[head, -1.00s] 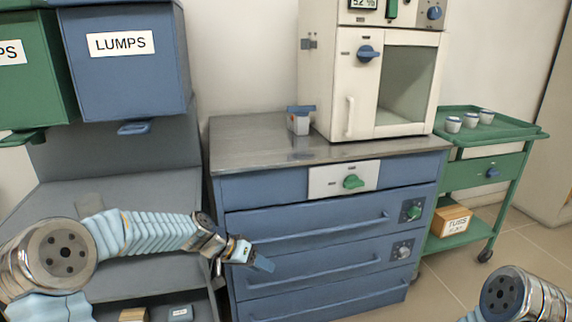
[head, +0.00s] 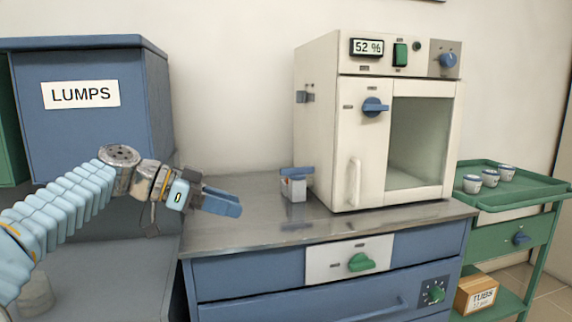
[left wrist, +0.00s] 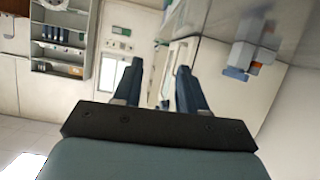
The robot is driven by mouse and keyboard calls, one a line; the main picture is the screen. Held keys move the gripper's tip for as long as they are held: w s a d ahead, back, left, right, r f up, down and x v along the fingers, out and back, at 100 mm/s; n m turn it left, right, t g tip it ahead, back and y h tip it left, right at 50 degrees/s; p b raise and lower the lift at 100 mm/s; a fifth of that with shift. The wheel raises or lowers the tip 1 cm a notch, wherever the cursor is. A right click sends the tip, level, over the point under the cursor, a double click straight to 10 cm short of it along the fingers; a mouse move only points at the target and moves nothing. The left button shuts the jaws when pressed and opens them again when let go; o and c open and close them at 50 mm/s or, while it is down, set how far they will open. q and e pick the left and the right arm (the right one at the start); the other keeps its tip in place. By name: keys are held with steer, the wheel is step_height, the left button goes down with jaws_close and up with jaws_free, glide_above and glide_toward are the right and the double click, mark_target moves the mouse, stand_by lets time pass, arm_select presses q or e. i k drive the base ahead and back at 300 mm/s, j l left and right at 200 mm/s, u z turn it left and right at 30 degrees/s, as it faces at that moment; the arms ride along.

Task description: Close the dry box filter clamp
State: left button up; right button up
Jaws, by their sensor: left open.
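The dry box (head: 335,135) is a white cabinet with a window, standing on the steel worktop. Beside its lower left side is a small pale block with a blue lever-like top (head: 297,171), which looks like the filter clamp. The lever lies roughly level across the top; I cannot tell how it is latched. In the left wrist view the blue and orange part (left wrist: 238,72) shows at upper right. My left gripper (head: 222,203) is open and empty, left of the block and apart from it. Its fingers (left wrist: 155,80) show apart in the wrist view. My right gripper is out of view.
A blue LUMPS bin (head: 95,115) stands at left, behind my left arm. A grey bracket (head: 304,97) sits on the dry box's side. A green knob (head: 361,262) is on the front of the blue drawer unit. A green cart (head: 500,200) with cups stands at right. The front worktop is clear.

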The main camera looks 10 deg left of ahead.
mark_target(299, 173)
steer(key=i, duration=0.95)
